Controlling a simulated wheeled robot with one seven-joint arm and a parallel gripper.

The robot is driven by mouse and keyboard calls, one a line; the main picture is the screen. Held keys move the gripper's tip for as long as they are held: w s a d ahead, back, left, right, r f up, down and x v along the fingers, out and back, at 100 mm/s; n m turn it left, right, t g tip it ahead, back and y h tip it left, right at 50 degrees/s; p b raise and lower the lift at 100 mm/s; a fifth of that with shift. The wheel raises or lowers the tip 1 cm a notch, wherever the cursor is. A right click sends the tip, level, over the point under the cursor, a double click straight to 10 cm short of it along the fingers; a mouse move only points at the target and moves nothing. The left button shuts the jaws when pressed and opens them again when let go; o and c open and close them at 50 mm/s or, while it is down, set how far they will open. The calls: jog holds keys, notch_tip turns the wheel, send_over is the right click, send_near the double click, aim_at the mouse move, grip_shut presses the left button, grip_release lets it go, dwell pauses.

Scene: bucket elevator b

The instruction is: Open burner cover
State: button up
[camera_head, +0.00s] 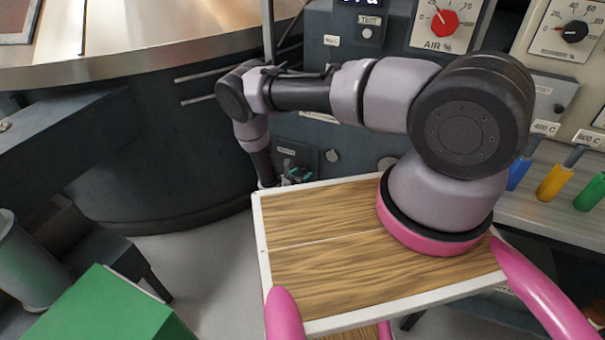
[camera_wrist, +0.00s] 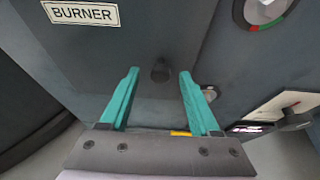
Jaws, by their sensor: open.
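The burner cover (camera_wrist: 95,50) is a dark grey panel with a white "BURNER" label (camera_wrist: 80,12) at the upper left of the wrist view. A small dark round knob (camera_wrist: 160,70) sits on it. My gripper (camera_wrist: 159,75) is open, with one teal finger on each side of the knob in the picture; I cannot tell whether either finger touches it. In the head view, the cover (camera_head: 304,154) is low on the dark cabinet, and my gripper (camera_head: 296,175) is in front of it, partly hidden by my arm. The cover looks shut.
A round dial with red and green marks (camera_wrist: 262,12) is right of the cover. Blue, yellow (camera_head: 555,181) and green handles stand at the right. A large dark rounded body (camera_head: 165,150) with a metal top is left. A green box (camera_head: 105,310) stands at lower left.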

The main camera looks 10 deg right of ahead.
jog(key=shift+w+d+f, duration=0.25)
jog(key=shift+w+d, duration=0.05)
jog(key=shift+w, duration=0.15)
grip_shut()
dwell(1.2)
